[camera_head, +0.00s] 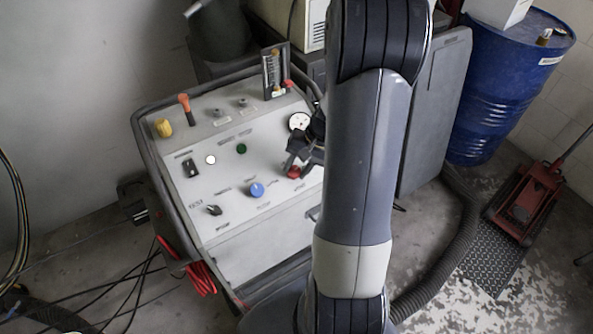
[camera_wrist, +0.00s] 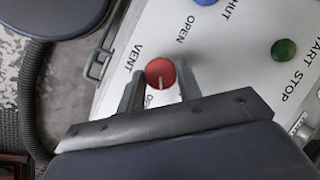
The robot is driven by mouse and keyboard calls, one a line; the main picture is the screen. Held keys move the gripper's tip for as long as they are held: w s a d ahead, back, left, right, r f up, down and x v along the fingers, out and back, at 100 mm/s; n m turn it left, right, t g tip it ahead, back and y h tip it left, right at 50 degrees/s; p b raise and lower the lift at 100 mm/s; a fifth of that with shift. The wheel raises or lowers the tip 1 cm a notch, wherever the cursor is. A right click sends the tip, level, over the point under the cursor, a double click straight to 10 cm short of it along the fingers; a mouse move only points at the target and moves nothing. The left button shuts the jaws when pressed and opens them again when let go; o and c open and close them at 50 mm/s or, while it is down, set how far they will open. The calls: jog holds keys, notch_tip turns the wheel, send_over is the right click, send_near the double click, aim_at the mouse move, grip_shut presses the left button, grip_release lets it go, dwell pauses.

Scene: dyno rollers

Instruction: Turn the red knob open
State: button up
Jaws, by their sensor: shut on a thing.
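The red knob (camera_wrist: 160,72) is round with a pale pointer line, on the white control panel (camera_wrist: 232,55) near the word VENT. It also shows in the head view (camera_head: 294,172), partly covered by my gripper. My gripper (camera_wrist: 161,80) has one finger on each side of the knob and is shut on it. In the head view my gripper (camera_head: 300,158) reaches down to the panel's right part. My arm hides the panel's right edge there.
A blue knob (camera_head: 256,190), a green button (camera_head: 241,149), a black switch (camera_head: 191,168) and a yellow knob (camera_head: 163,128) are on the same panel. An orange-handled lever (camera_head: 186,108) stands up at the back left. A blue drum (camera_head: 500,90) and a red floor jack (camera_head: 522,205) stand at right.

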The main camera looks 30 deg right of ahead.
jog(key=m+b, duration=0.1)
jog(key=m, duration=0.1)
jog(key=m+t+y+b, duration=0.1)
jog(key=m, duration=0.1)
jog(key=shift+s+d+f+t, duration=0.15)
jog(key=shift+f+t, duration=0.05)
jog(key=shift+t, duration=0.1)
jog(key=shift+m+t+b, duration=0.4)
jog(key=shift+m+b, duration=0.25)
jog(key=shift+m, duration=0.25)
jog(key=shift+r+y, duration=0.1)
jog(key=shift+y, duration=0.2)
jog(key=o, duration=1)
jog(key=shift+c, duration=0.2)
jog(key=shift+s, duration=0.1)
jog(key=v, duration=1)
jog(key=shift+s+r, duration=0.2)
jog(key=shift+r, duration=0.1)
